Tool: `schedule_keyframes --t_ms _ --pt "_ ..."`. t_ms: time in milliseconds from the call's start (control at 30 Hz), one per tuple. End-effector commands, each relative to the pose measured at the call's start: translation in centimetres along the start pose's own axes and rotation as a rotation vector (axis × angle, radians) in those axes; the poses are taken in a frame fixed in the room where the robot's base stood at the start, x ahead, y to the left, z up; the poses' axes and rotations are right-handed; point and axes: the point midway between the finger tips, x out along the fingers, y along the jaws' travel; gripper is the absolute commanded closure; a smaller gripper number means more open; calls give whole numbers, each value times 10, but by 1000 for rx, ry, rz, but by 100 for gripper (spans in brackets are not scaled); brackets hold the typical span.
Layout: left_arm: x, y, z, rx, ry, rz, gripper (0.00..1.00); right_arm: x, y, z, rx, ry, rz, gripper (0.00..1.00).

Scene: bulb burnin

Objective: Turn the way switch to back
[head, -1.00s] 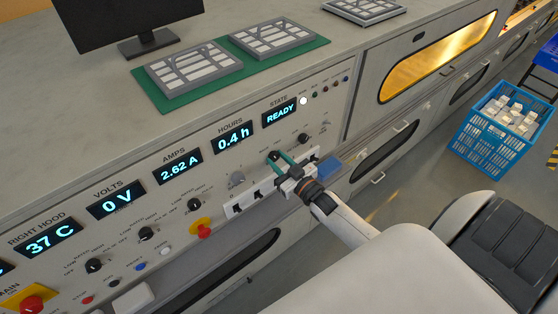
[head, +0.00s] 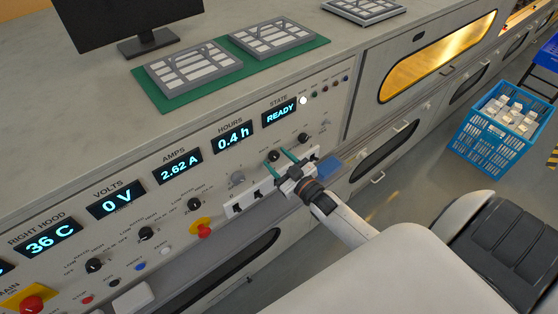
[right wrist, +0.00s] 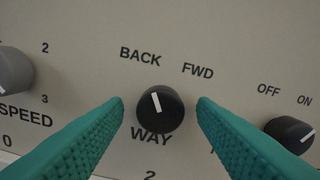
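The way switch (right wrist: 160,109) is a round black knob with a white pointer line, between the BACK and FWD labels and above the word WAY. Its pointer leans up and left, toward BACK. In the head view the way switch (head: 274,156) is a small dark knob on the sloped panel. My right gripper (right wrist: 160,105) is open, with one teal fingertip on each side of the knob and a gap on both sides. It also shows in the head view (head: 279,157). My left gripper is not in view.
A grey speed knob (right wrist: 14,70) is to the left and a black OFF/ON knob (right wrist: 290,134) to the right, close to the right finger. A white socket strip (head: 245,200) lies below. The state display (head: 281,113) reads READY; the volts display (head: 117,203) reads 0 V.

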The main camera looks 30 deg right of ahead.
Motion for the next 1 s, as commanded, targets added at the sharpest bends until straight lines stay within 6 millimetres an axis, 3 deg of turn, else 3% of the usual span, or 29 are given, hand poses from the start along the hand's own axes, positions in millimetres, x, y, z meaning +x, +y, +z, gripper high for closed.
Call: schedule_keyframes --t_ms 333,700,1000 --pt "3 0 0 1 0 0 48 -11 0 -2 1 1 0 48" --pt "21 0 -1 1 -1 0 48 -86 1 -3 1 3 1 48" --pt "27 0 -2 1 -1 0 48 -119 0 0 1 0 0 48"
